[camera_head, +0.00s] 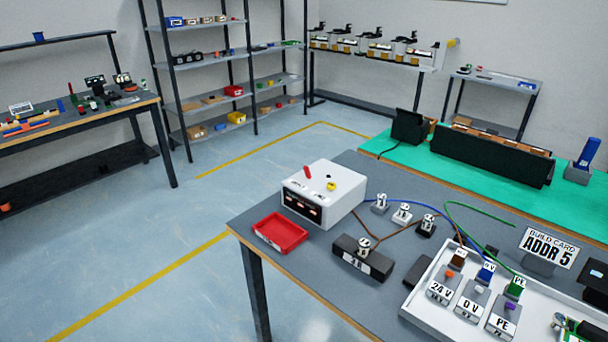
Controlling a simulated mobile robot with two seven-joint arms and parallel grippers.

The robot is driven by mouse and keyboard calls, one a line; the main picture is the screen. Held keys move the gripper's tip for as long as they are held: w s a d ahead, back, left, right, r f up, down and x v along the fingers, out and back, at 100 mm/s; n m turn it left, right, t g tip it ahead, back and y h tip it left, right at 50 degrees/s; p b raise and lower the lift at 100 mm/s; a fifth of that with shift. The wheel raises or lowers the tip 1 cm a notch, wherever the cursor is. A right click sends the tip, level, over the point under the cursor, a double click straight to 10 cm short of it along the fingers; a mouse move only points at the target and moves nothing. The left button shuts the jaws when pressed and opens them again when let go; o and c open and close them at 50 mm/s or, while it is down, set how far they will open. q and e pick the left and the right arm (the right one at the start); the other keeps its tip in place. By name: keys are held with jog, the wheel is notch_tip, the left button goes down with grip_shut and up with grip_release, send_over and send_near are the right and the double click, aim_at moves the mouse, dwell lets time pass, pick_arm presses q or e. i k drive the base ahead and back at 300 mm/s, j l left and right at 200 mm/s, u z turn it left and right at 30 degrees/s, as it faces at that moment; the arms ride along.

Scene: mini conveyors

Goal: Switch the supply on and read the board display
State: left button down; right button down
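The supply appears to be the white box (345,193) on the grey bench, with a dark front panel (300,206). A red lever (308,173) and a yellow knob (331,186) stand on its top. I cannot tell whether it is on. A green circuit board (588,332) is cut off at the bottom right corner; no readable display shows on it. A dark device (596,273) at the right edge is also partly cut off. A card (548,247) reads "BUILD CARD ADDR 5". Neither of my grippers is in view.
A red tray (280,234) and a dark labelled block (362,257) lie before the supply. Blue, brown and green wires run across the bench. A white tray (428,318) holds terminals marked 24 V, 0 V and PE. Shelves (205,62) stand behind; the floor at left is clear.

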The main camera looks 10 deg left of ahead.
aim_at(308, 174)
jog(key=j+z, duration=0.1)
jog(key=z, duration=0.25)
jog(key=i+j+z, duration=0.1)
jog(key=z, duration=0.25)
jog(key=j+z, duration=0.15)
jog(key=z, duration=0.2)
jog(key=j+z, duration=0.25)
jog(key=j, duration=0.25)
jog(key=j+z, duration=0.3)
jog(key=j, duration=0.25)
jog(key=j+z, duration=0.1)
jog(key=j, duration=0.25)
jog(key=k+j, duration=0.15)
jog(key=j, duration=0.2)
jog(key=k+j+z, duration=0.15)
jog(key=j, duration=0.15)
jog(key=k+j, duration=0.1)
jog(key=j, duration=0.5)
jog(key=k+j, duration=0.1)
jog(key=j, duration=0.5)
jog(key=k+j, duration=0.1)
jog(key=j, duration=0.5)
